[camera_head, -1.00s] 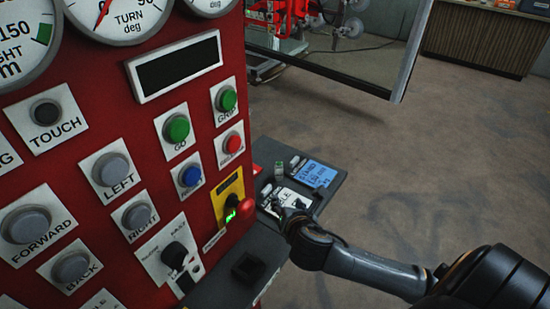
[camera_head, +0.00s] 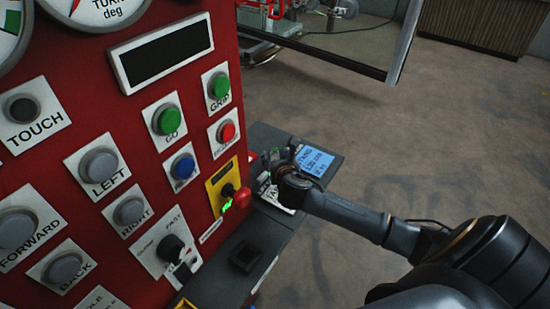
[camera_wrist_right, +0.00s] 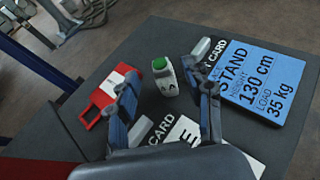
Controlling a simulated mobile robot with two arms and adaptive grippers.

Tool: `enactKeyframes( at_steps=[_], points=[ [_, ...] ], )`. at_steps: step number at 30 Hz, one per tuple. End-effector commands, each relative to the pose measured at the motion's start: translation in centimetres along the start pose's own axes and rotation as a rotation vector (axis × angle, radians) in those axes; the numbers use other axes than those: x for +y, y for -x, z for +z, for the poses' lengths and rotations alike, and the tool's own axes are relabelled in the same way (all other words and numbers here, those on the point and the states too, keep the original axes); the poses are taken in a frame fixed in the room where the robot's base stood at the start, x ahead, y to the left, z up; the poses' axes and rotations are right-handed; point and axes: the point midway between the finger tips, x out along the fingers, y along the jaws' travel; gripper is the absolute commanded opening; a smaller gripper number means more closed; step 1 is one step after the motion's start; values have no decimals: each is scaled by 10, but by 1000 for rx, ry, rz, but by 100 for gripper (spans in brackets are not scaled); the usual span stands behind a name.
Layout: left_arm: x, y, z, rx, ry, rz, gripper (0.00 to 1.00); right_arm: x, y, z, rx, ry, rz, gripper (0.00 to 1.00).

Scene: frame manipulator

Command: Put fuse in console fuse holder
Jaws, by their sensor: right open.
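A small pale piece with a green top (camera_wrist_right: 163,76), which looks like the fuse, stands on the dark shelf (camera_wrist_right: 95,88). My right gripper (camera_wrist_right: 167,88) is open, with its blue-grey fingers to either side of this piece in the wrist view; contact cannot be told. A dark square socket (camera_head: 246,257), possibly the fuse holder, sits on the console's ledge and looks empty. My left gripper is not in view.
A blue stand card (camera_wrist_right: 255,82) lies right of the piece. A white card (camera_wrist_right: 187,130) lies below the gripper. A red-framed item (camera_wrist_right: 108,95) lies to the left. A red knob (camera_head: 243,197) sticks out from the console near my right gripper.

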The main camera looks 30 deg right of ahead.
Motion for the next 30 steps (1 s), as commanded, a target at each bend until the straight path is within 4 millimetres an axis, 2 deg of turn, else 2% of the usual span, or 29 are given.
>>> enactKeyframes(
  at_steps=[3, 7, 16, 21, 24, 30],
  points=[
    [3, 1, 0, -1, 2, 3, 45, -2, -18, -2, 1, -3, -3, 51],
    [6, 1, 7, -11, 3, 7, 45, -2, -32, -2, 0, -3, -2, 51],
    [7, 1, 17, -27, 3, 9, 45, -2, -36, -2, 0, -1, 0, 51],
    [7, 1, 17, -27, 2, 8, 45, -2, -36, -2, 0, -1, 0, 16],
    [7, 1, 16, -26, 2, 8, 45, -2, -36, -2, 0, -1, 0, 0],
    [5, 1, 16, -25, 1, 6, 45, -2, -36, -2, 0, -1, 0, 0]
  ],
)
